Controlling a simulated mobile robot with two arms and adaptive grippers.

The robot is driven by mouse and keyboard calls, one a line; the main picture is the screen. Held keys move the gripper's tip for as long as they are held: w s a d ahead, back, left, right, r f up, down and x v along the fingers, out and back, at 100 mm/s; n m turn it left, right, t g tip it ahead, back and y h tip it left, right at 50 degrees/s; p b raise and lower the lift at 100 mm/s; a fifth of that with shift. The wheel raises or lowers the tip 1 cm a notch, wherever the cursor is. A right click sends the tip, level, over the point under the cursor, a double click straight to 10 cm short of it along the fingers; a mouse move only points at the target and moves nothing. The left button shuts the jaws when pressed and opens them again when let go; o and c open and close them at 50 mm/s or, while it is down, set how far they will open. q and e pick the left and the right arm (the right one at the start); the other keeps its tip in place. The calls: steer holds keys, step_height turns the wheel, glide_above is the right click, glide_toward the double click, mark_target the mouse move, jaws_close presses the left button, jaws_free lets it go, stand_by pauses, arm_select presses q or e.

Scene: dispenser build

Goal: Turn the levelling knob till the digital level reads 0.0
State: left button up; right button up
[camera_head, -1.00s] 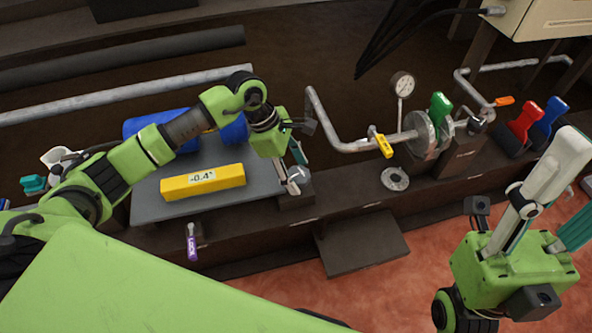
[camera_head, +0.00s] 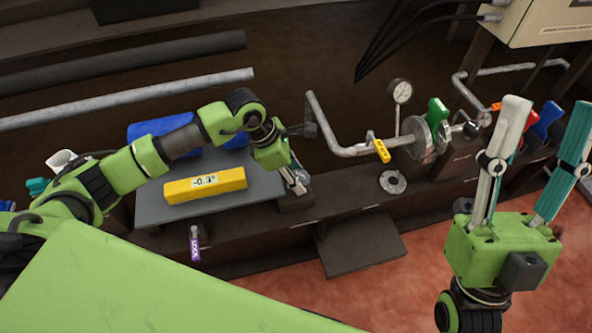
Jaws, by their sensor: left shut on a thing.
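The yellow digital level (camera_head: 205,186) lies on the grey plate (camera_head: 150,210). Its small display shows a negative value that looks like -0.3°, though the last digit is hard to read. My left gripper (camera_head: 298,184) points down at the plate's right edge and is shut on the levelling knob (camera_head: 301,188). The fingers and the green hand hide most of the knob. My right gripper (camera_head: 543,120) is raised at the right, its white and teal fingers wide apart with nothing between them.
A blue cylinder (camera_head: 160,128) lies at the back of the plate. A purple lock tag (camera_head: 194,246) hangs on the bench front. To the right are a pipe with a yellow handle (camera_head: 381,151), a gauge (camera_head: 401,92), a green-handled valve (camera_head: 437,112) and a loose flange (camera_head: 392,182).

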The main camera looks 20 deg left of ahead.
arm_select(q)
steer(key=shift+s+r+n+t+p, duration=0.15)
steer(key=shift+n+t+p, duration=0.15)
steer(key=shift+n+p, duration=0.5)
steer(key=n+y+p, duration=0.1)
steer(key=n, duration=0.2)
steer(key=shift+d+t, duration=0.15)
steer(key=shift+t, duration=0.25)
arm_select(e)
steer(key=w+a+f+g+h, duration=0.1)
steer(key=w+f+g+h, duration=0.2)
steer(key=w+f+g, duration=0.55)
arm_select(q)
steer(key=n+y+p, duration=0.1)
steer(key=n, duration=0.1)
steer(key=shift+n+t, duration=0.3)
steer(key=n+y+p, duration=0.1)
steer(key=n, duration=0.1)
steer(key=shift+d+n, duration=0.1)
steer(key=shift+n, duration=0.2)
steer(key=shift+n+t, duration=0.3)
steer(key=shift+n, duration=0.2)
arm_select(e)
step_height(320, 180, down, 15)
steer(key=w+d+g+h, duration=0.1)
steer(key=g+h, duration=0.1)
steer(key=g, duration=0.4)
steer(key=shift+w+d, duration=0.15)
steer(key=shift+w, duration=0.2)
steer(key=shift+f, duration=0.15)
